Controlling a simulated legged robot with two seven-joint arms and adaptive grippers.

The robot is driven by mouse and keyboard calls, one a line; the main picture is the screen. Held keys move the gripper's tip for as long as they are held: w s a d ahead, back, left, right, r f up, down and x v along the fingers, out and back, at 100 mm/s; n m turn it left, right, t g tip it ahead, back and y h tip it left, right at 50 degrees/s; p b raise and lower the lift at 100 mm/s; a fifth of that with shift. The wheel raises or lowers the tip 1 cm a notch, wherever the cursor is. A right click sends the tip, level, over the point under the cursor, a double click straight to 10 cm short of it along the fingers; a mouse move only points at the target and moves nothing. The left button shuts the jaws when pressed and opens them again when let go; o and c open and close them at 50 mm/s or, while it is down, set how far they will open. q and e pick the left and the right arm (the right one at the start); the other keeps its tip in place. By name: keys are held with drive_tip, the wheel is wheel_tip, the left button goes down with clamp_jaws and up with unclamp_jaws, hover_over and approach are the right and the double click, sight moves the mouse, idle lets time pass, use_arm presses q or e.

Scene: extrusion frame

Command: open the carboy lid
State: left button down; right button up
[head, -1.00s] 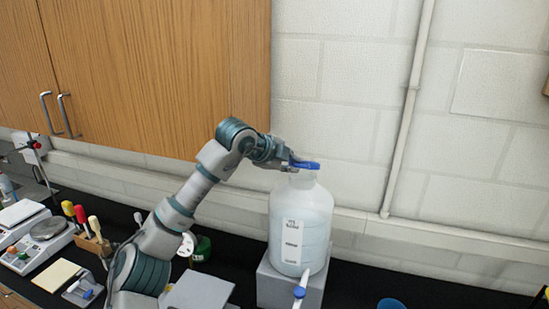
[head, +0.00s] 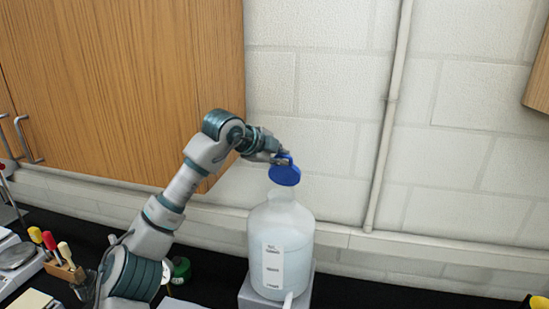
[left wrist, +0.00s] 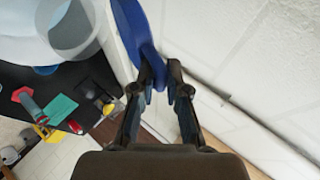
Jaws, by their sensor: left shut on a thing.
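The carboy (head: 281,240) is a large translucent white bottle with a label, standing upright on a grey block (head: 247,292). Its blue lid (head: 285,172) is off the neck, tilted, and held just above it. My left gripper (head: 283,158) is shut on the lid at its upper edge. In the left wrist view the fingertips (left wrist: 160,75) pinch a blue part of the lid (left wrist: 130,28), and the carboy's open mouth (left wrist: 72,25) shows at the upper left. My right gripper is not in view.
A wooden cabinet (head: 120,80) hangs at the left, close to my left arm. A white block wall (head: 320,100) with a vertical pipe (head: 388,120) stands behind the carboy. Screwdrivers in a holder (head: 65,272) stand on the black bench at the left.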

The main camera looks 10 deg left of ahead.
use_arm(q)
drive_tip(key=shift+w+d+r, duration=0.1)
drive_tip(key=shift+w, duration=0.35)
drive_tip(key=c, duration=1.2)
unclamp_jaws()
drive_tip(key=shift+w, duration=0.1)
drive_tip(key=shift+f, duration=0.2)
